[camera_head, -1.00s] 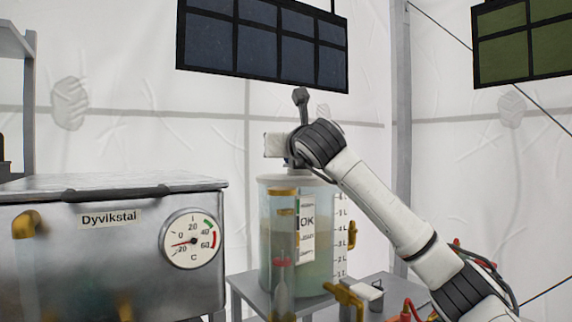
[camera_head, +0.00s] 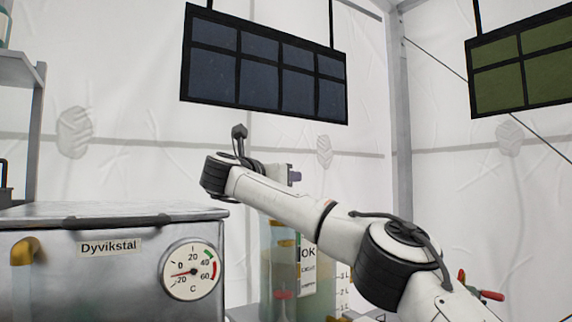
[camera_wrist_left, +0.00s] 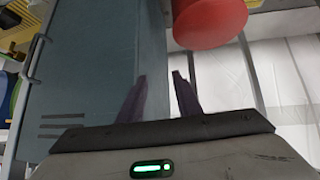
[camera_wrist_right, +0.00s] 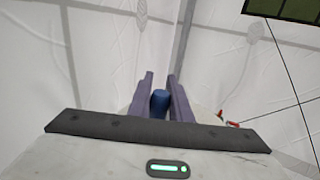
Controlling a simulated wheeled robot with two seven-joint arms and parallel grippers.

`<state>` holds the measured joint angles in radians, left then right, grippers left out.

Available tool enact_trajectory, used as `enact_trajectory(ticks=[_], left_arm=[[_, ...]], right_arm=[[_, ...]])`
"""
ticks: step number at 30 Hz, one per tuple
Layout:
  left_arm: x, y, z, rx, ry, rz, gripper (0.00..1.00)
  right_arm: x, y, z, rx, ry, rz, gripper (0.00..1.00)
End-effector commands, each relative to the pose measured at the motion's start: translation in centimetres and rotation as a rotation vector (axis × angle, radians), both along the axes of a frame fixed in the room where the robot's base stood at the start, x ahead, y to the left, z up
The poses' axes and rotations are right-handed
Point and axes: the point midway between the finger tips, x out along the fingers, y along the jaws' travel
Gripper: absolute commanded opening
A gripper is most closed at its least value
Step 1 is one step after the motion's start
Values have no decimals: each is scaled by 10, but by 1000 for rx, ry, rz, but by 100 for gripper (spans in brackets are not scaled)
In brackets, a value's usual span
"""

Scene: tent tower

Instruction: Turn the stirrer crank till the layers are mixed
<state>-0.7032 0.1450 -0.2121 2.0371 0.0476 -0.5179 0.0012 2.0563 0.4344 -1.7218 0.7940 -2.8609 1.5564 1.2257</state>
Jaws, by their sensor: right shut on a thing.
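The clear mixing tank (camera_head: 281,262) stands behind the steel box, with an OK label and a litre scale on its wall. My right arm crosses in front of its top and hides much of its upper part. My right gripper (camera_head: 294,177) is above the tank, partly behind my own arm. In the right wrist view the gripper (camera_wrist_right: 159,78) is shut on a blue knob (camera_wrist_right: 159,102), which I take for the crank's handle. The rest of the crank is hidden. My left gripper (camera_wrist_left: 158,78) is open and empty, and shows only in the left wrist view.
A steel box (camera_head: 100,270) marked Dyvikstal, with a dial gauge (camera_head: 192,272), fills the lower left. A dark panel (camera_head: 265,65) hangs above the tank. A red round thing (camera_wrist_left: 210,20) is close to my left gripper.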

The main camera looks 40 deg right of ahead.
Motion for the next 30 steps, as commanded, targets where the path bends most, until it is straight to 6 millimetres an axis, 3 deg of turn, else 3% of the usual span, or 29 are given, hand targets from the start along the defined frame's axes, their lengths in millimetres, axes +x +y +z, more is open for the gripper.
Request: enact_trajectory(ticks=[1,12,30], left_arm=[[-1,0,14,3,5,1,31],[3,0,47,-3,4,19,31],[-7,13,44,10,27,33,31]], right_arm=[[1,-1,7,2,6,-31,0],[2,-8,2,5,5,-189,0],[2,-11,-4,8,5,-243,0]])
